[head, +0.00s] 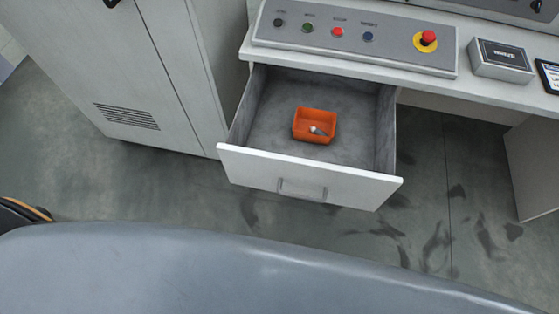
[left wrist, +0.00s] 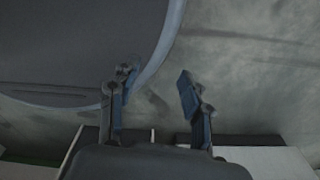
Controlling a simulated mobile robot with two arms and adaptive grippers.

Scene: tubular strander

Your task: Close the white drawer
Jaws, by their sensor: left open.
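The white drawer (head: 310,178) is pulled well out from under the desk top in the head view. Its front panel faces me and carries a metal bar handle (head: 302,189). An orange bin (head: 315,126) with a small metallic item in it sits on the drawer's grey floor. In the left wrist view my left gripper (left wrist: 157,80) is open, with nothing between its fingers and the grey floor beyond them. Neither gripper shows in the head view, so their distance to the drawer cannot be told there.
The desk top above the drawer carries a button panel (head: 355,40) with a red emergency button (head: 428,38) and a small grey box (head: 500,60). A tall grey cabinet (head: 125,75) stands left of the drawer.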

